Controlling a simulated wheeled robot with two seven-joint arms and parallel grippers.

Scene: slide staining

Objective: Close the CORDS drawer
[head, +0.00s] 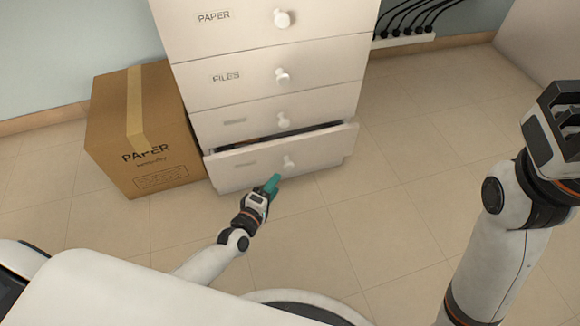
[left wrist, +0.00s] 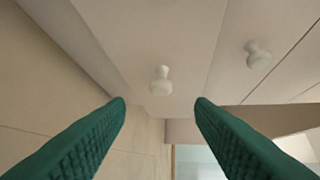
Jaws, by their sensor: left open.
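A white cabinet (head: 270,60) has several drawers, and the bottom drawer (head: 245,170) is pulled out a little, with a dark gap along its top edge. Its label is too blurred to read, so I cannot confirm that it says CORDS. Its round white knob (head: 289,162) is on the front and also shows in the left wrist view (left wrist: 161,80), ahead of and between the fingertips. My left gripper (head: 273,182) is open and empty, just in front of this drawer and close to the knob. My right gripper (head: 556,115) is raised at the right, far from the cabinet; its jaws are unclear.
A cardboard box (head: 145,130) marked PAPER stands against the cabinet's left side. Closed drawers marked PAPER (head: 214,16) and FILES (head: 226,76) are above. A power strip (head: 403,40) with black cables lies behind at the right. The tiled floor (head: 400,180) right of the cabinet is clear.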

